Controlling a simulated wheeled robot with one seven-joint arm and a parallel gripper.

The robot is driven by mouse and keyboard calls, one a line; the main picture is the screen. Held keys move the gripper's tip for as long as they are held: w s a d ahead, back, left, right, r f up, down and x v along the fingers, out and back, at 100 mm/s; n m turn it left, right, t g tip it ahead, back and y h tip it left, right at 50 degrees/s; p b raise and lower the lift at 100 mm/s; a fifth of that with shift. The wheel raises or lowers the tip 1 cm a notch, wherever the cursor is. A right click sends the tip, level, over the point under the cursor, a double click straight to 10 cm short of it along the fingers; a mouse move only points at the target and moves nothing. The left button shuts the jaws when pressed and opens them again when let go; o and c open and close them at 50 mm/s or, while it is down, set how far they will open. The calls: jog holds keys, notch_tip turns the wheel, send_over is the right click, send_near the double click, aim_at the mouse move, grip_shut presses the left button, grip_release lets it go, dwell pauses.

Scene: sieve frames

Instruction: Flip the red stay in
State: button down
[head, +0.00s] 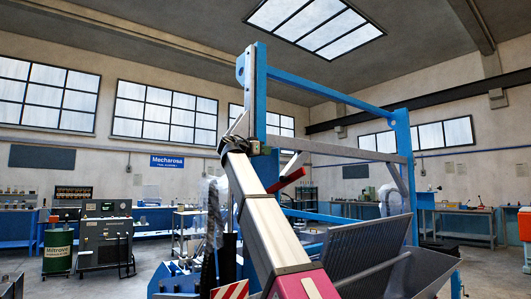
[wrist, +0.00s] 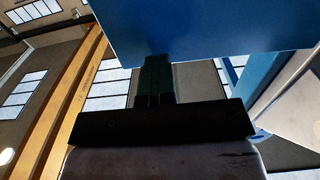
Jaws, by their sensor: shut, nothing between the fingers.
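The red stay (head: 287,181) is a short red bar in the head view. It slants up to the right, just right of my arm, beside the blue frame's near post. Its lower left end is hidden behind my arm. It does not show in the wrist view. My gripper (wrist: 156,62) is shut and empty in the wrist view, its dark fingers together. The tips lie in front of or against a blue frame part (wrist: 220,25); I cannot tell whether they touch it. In the head view my wrist is up by the near post, left of and above the stay.
A blue upright frame (head: 259,90) with a top bar and a grey crossbar (head: 335,150) stands ahead. A dark mesh panel (head: 370,250) slants at lower right. A red-and-white striped plate (head: 230,290) is low in front. The space above the stay and below the crossbar looks narrow.

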jog(key=c, duration=0.8)
grip_release()
jog(key=shift+c, duration=0.2)
jog(key=v, duration=1)
jog(key=shift+s+a, duration=0.3)
